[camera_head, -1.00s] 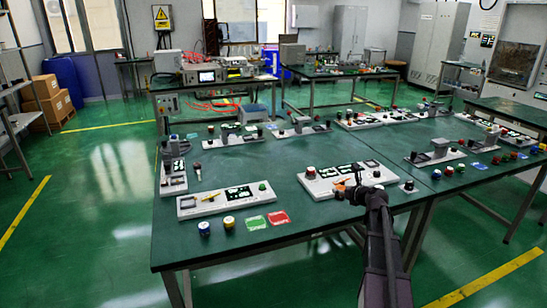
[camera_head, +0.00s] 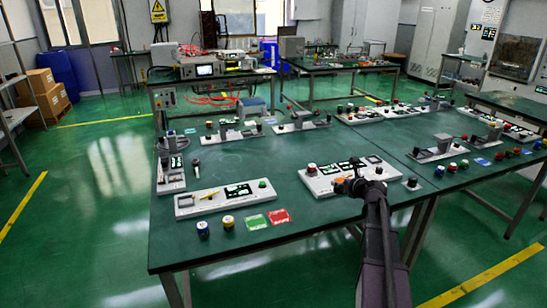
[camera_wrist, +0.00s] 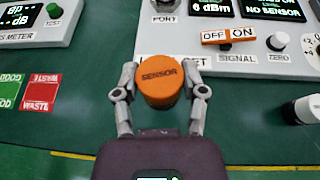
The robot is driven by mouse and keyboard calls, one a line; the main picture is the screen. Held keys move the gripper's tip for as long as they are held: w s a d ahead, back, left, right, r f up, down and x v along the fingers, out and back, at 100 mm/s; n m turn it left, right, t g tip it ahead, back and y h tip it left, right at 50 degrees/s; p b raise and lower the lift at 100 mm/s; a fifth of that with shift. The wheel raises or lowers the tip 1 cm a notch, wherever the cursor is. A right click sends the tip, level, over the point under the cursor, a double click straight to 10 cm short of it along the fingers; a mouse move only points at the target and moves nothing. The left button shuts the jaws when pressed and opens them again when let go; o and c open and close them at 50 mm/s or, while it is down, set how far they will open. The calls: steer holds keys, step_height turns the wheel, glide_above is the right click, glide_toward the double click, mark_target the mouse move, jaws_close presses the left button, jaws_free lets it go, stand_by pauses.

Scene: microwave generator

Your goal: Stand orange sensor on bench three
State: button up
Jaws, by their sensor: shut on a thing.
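The orange sensor (camera_wrist: 160,82) is a round piece with "SENSOR" printed on its top. In the wrist view my gripper (camera_wrist: 160,90) has its two grey fingers against the sensor's left and right sides. The sensor is in front of a white instrument panel (camera_wrist: 205,55) on the green bench. In the head view my gripper (camera_head: 352,188) is at the front edge of that panel (camera_head: 322,184), and a bit of orange shows at its tip. Whether the sensor is lifted or still touching a surface I cannot tell. No bench is visibly marked as three.
Another panel (camera_head: 224,198) stands to the left on the near bench (camera_head: 250,160). Green (camera_head: 255,222) and red (camera_head: 279,216) cards and blue and yellow knobs lie at the front. More panels stand at the back and right. The middle left of the bench top is clear.

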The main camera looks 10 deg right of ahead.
steer(key=s+d+f+m+h+b, duration=0.1)
steer(key=s+d, duration=0.1)
steer(key=s, duration=0.4)
steer(key=s+d+m+h, duration=0.1)
steer(key=s+d+h, duration=0.1)
steer(key=s, duration=0.5)
steer(key=shift+s+d+f+m+b, duration=0.2)
steer(key=shift+d+f+m+b, duration=0.2)
steer(key=shift+d, duration=0.3)
